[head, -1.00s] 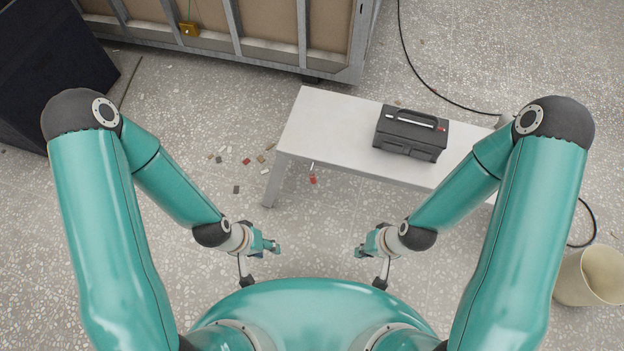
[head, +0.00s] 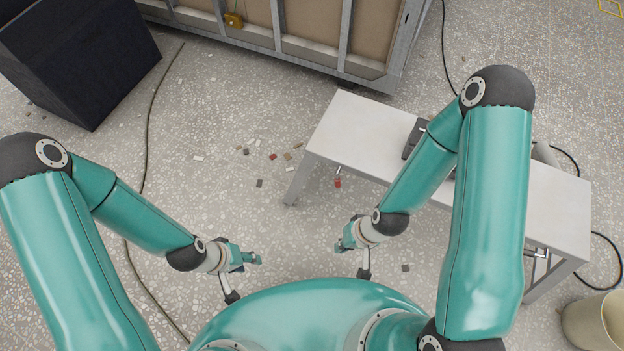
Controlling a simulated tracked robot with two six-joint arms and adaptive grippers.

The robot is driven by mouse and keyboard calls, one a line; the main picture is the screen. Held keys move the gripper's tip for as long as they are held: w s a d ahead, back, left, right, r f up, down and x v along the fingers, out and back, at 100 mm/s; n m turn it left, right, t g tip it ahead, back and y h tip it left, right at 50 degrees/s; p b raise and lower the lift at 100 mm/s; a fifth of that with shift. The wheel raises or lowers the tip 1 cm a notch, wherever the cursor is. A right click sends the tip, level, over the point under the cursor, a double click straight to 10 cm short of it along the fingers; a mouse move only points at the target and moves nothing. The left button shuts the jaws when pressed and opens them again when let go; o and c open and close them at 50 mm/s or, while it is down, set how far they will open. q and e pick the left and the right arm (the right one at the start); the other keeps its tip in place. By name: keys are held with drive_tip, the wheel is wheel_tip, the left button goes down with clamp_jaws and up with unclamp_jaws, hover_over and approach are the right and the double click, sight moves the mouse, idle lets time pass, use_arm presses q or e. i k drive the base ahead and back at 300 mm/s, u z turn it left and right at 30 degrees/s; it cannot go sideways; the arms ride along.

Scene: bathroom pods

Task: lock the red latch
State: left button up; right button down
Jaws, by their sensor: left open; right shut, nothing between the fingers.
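A small red piece (head: 338,183) with a short metal bit above it shows at the front edge of the white bench (head: 335,130), near its left end. It may be the red latch; it is too small to tell its position. My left gripper (head: 257,258) is open and empty, low over the floor, left of the bench and well apart from the red piece. My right gripper (head: 342,245) is shut and empty, below the red piece in the picture and apart from it.
A dark case (head: 411,137) on the bench is mostly hidden behind my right arm. A black box (head: 75,55) stands at upper left, a framed panel (head: 290,25) at the top. Cables (head: 148,130) and small debris (head: 273,156) lie on the floor. A beige bin (head: 590,322) stands at lower right.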

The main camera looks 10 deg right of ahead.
sight(337, 178)
drive_tip(key=z, duration=0.6)
drive_tip(key=i, duration=0.15)
drive_tip(key=u, duration=2.35)
drive_tip(key=k, duration=2.4)
drive_tip(key=z, duration=1.1)
drive_tip(key=i, duration=1.05)
